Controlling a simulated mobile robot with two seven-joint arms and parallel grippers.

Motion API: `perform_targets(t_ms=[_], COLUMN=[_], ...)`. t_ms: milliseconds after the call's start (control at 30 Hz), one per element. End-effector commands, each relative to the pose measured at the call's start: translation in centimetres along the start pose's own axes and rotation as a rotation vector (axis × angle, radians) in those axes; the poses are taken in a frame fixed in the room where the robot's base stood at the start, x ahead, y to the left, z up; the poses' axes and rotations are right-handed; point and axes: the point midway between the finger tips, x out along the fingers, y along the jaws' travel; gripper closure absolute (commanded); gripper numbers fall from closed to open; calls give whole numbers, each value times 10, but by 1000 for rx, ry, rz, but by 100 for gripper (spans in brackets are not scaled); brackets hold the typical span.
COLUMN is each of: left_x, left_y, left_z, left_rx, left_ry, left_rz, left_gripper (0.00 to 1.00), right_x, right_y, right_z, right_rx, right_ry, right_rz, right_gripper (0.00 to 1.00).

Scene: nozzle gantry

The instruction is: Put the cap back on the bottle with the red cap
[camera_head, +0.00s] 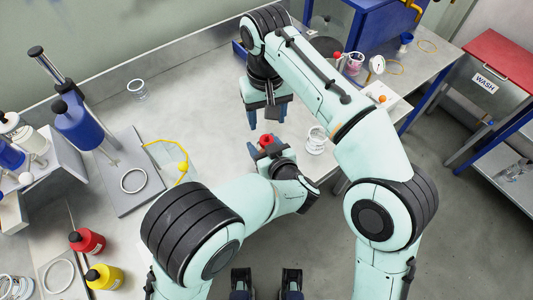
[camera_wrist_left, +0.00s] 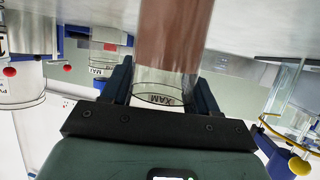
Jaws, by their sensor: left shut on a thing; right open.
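My left gripper (camera_head: 266,147) is shut around a bottle, which shows in the left wrist view (camera_wrist_left: 176,35) as a clear cylinder with reddish-brown contents. That view appears upside down, and the bottle's mouth is not visible there. In the head view a small red round piece (camera_head: 267,140) shows between the left fingers. I cannot tell whether this red cap is seated on the bottle or tilted. My right gripper (camera_head: 266,115) is open and empty. It appears just beyond the red piece in the head view, its fingers apart from it. No other red cap is clearly visible.
A glass beaker (camera_head: 316,140) stands right of the grippers, and another (camera_head: 138,90) at the back left. A red bottle (camera_head: 87,241) and a yellow bottle (camera_head: 104,277), both black-capped, stand front left. A stand with a blue bottle (camera_head: 77,123) is at left. The bench middle is clear.

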Motion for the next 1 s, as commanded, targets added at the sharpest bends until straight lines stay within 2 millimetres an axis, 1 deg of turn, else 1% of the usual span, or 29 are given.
perform_targets(t_ms=[67, 167, 600, 1000], left_x=[0, 0, 0, 0], left_y=[0, 0, 0, 0], left_z=[0, 0, 0, 0], left_rx=[0, 0, 0, 0], left_ry=[0, 0, 1, 1], left_rz=[0, 0, 0, 0], left_gripper=[100, 100, 100, 100], right_x=[1, 2, 7, 6], right_y=[0, -1, -4, -4], right_z=[0, 0, 0, 0], right_rx=[-88, -272, -1317, -2268], right_ry=[-4, -8, -24, -20], right_rz=[0, 2, -6, -17], right_gripper=[43, 43, 43, 43])
